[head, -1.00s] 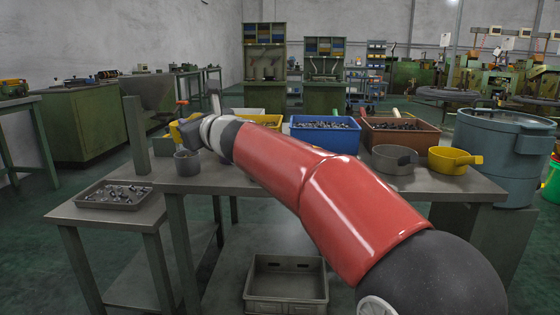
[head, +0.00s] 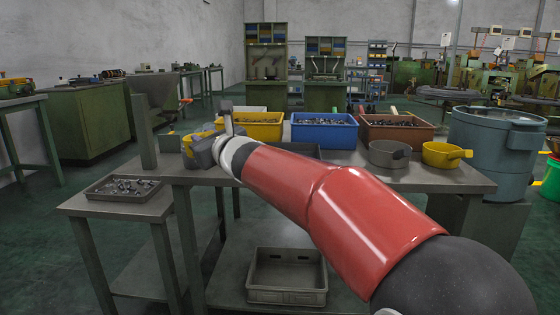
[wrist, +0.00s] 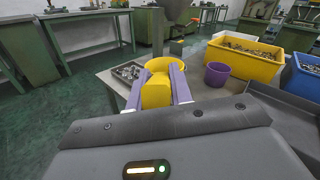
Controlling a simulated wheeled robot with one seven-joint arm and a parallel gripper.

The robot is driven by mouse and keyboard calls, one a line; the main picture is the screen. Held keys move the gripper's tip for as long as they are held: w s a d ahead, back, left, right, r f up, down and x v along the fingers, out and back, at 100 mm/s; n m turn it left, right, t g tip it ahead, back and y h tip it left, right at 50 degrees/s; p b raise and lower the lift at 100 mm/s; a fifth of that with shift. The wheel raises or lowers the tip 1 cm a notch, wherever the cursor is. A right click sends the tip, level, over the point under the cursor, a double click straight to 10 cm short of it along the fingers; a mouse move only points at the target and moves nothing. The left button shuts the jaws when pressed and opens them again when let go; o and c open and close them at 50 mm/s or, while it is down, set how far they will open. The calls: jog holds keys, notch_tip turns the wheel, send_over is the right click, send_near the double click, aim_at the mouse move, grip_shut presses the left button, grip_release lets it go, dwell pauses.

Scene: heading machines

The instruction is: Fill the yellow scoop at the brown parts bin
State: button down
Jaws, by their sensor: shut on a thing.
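My gripper (wrist: 158,98) is shut on the handle of a yellow scoop (wrist: 162,65). The scoop's round cup points away from me in the wrist view, with a finger on each side of the handle. No parts show clearly inside it. In the head view the scoop (head: 188,140) shows at the left end of the workbench, partly hidden by my gripper (head: 198,148). The brown parts bin (head: 400,133) stands at the back right of the bench and holds dark small parts. It is well to the right of my gripper.
A yellow bin (head: 257,131) and a blue bin (head: 323,136) with parts stand left of the brown bin. A grey pan (head: 386,155) and another yellow pan (head: 442,155) sit in front. A small cup (wrist: 217,74) stands beside the scoop. A parts tray (head: 105,194) lies at left.

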jog(key=s+d+f+m+t+h, duration=0.1)
jog(key=d+f+m+h, duration=0.1)
jog(key=d+f, duration=0.8)
jog(key=s+d+f+m+t+h, duration=0.1)
jog(key=d+f+h, duration=0.4)
jog(key=d+f, duration=0.6)
jog(key=s+d+f+m+t+h, duration=0.1)
jog(key=s+d+f+m+h, duration=0.2)
jog(key=d+f, duration=0.8)
notch_tip(320, 180, down, 19)
jog(key=shift+s+d+r+m+t+h, duration=0.1)
jog(key=shift+s+d+m+t+h, duration=0.1)
jog(key=shift+m+t+h, duration=0.4)
notch_tip(320, 180, up, 2)
jog(key=shift+w+r+p, duration=0.1)
jog(key=shift+r+p, duration=0.1)
jog(key=shift+p, duration=0.65)
jog(key=s, duration=0.1)
jog(key=s+r, duration=0.1)
jog(key=s, duration=0.1)
jog(key=s+r, duration=0.1)
jog(key=shift+s+r, duration=0.1)
jog(key=shift+s, duration=0.2)
